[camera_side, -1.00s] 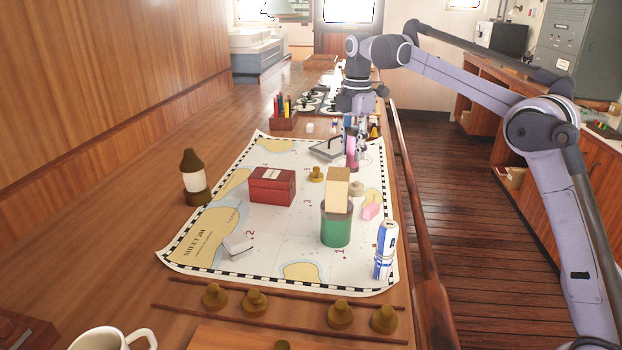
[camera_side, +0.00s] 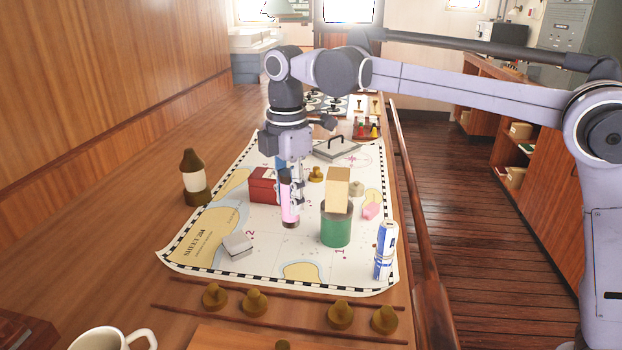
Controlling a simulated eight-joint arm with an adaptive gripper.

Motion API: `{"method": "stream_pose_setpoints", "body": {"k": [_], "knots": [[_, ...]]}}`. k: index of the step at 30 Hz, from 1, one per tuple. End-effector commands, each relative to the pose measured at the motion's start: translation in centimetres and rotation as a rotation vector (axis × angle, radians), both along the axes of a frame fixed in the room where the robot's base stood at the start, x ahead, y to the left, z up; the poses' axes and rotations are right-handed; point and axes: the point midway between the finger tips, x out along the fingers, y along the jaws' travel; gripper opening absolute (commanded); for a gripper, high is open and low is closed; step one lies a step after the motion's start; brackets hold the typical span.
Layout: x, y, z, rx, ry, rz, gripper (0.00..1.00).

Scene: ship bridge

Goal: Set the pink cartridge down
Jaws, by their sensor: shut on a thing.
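The pink cartridge (camera_side: 289,206) is upright, with a dark band at its lower end and a dark upper part. My gripper (camera_side: 291,186) is shut on it from above. The cartridge is over the chart (camera_side: 285,251), between the red box (camera_side: 263,186) and the green cylinder (camera_side: 336,230). I cannot tell whether its lower end touches the chart. The gripper and cartridge hide the right part of the red box.
A tan block (camera_side: 338,188) stands on the green cylinder. A pink eraser-like block (camera_side: 371,211), a blue-white can (camera_side: 385,250), a grey-white block (camera_side: 237,246) and a brown bottle (camera_side: 194,178) stand around. The chart's front middle is clear.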

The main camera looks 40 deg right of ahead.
Motion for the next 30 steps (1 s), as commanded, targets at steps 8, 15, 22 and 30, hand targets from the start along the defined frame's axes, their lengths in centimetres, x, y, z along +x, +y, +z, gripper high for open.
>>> {"method": "stream_pose_setpoints", "body": {"k": [8, 15, 22, 30], "knots": [[-0.8, 0.8, -2.7, 0.000, 0.000, 0.003, 0.00], [-0.8, 0.8, -5.5, 0.000, 0.000, 0.003, 0.00], [-0.8, 0.8, -8.0, 0.000, 0.000, 0.004, 0.00], [-0.8, 0.8, -9.9, 0.000, 0.000, 0.004, 0.00]]}}
